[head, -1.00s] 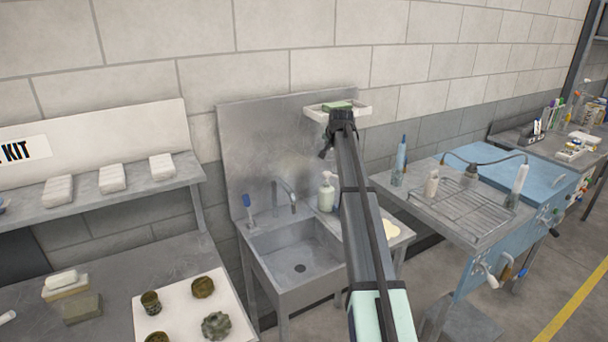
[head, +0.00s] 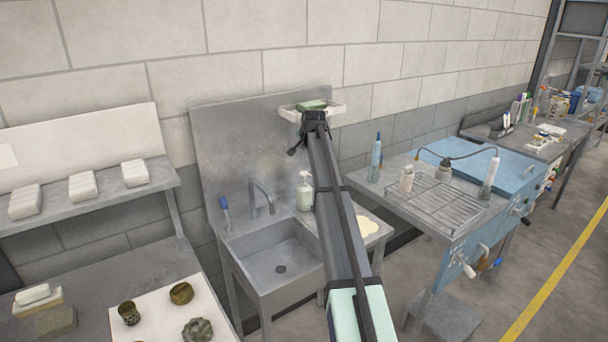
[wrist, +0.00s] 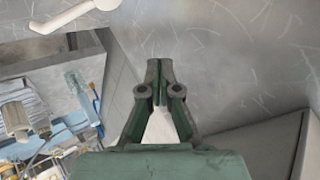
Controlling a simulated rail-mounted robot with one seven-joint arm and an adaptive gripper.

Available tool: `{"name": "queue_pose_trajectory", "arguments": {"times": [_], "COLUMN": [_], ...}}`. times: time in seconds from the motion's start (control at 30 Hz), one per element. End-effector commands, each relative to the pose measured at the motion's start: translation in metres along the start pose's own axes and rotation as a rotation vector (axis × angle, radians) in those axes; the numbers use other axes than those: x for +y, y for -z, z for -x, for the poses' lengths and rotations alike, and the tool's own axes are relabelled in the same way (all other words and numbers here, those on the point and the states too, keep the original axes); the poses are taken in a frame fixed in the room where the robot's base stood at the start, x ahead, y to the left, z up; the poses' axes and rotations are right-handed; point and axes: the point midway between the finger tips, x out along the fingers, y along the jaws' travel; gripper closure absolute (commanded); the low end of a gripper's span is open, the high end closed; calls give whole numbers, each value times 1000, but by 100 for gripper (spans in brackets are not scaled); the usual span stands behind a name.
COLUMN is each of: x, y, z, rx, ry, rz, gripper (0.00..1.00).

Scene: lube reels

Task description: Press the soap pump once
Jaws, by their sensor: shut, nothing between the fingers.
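The soap pump (head: 304,193) is a pale bottle with a white pump head, standing upright at the right back corner of the sink. My arm partly covers the area beside it. My gripper (head: 293,152) is dark and small in the head view, a little above and left of the pump head in the picture. In the wrist view my gripper (wrist: 158,66) is shut with its tips together and nothing between them. A white spout-like shape (wrist: 75,15) at the upper left of the wrist view may be the pump nozzle. It is apart from the fingertips.
The metal sink (head: 275,255) has a faucet (head: 262,197) and a blue-handled brush (head: 225,212). A wall shelf (head: 335,109) with a green block is behind my arm's end. A blue cart (head: 500,190) with a wire rack stands right; a bench with parts (head: 180,294) stands left.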

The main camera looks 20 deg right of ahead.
Motion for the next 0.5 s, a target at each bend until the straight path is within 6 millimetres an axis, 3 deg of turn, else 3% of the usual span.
{"name": "queue_pose_trajectory", "arguments": {"times": [0.5], "x": [31], "y": [-31], "z": [-41], "rx": [-1], "ry": [-1], "rz": [0], "gripper": [100]}}
